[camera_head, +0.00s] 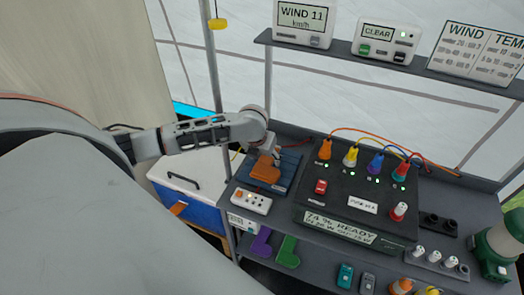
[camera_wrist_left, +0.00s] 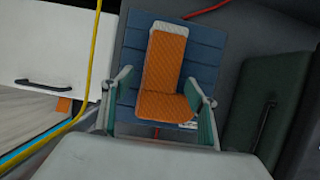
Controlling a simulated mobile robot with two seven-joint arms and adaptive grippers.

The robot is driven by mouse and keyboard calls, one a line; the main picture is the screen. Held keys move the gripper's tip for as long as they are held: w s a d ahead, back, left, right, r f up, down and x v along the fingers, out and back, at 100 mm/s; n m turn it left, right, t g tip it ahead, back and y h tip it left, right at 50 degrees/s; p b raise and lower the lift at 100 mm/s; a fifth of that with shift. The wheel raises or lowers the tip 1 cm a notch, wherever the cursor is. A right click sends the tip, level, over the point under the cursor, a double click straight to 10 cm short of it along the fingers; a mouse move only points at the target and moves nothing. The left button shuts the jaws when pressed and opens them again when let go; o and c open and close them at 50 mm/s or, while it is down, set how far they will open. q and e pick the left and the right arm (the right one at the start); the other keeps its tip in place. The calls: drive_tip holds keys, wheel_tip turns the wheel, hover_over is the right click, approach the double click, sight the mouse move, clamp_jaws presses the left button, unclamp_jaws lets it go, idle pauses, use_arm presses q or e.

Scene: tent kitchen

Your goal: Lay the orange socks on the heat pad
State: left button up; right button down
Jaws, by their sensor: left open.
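The orange socks (camera_head: 264,171) lie flat on the blue slatted heat pad (camera_head: 286,168) at the left end of the upper shelf. In the left wrist view the socks (camera_wrist_left: 165,75) have a pale cuff at the far end and lie within the edges of the pad (camera_wrist_left: 207,62). My left gripper (camera_head: 274,156) is just above the socks. In the wrist view its fingers (camera_wrist_left: 158,82) are spread wide, one on each side of the socks, with gaps between; it is open and holds nothing. My right gripper does not show.
A white socket box (camera_head: 250,201) sits in front of the pad. A black control panel (camera_head: 363,190) with coloured plugs stands to the right. Purple (camera_head: 261,243) and green (camera_head: 287,251) socks lie on the lower shelf. A blue cooler (camera_head: 185,182) with white lid is at left.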

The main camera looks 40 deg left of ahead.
use_arm(q)
drive_tip(key=a+v, duration=0.1)
drive_tip(key=v, duration=0.9)
drive_tip(key=shift+d+r, duration=0.25)
drive_tip(key=shift+d, duration=0.25)
drive_tip(key=shift+s, duration=0.15)
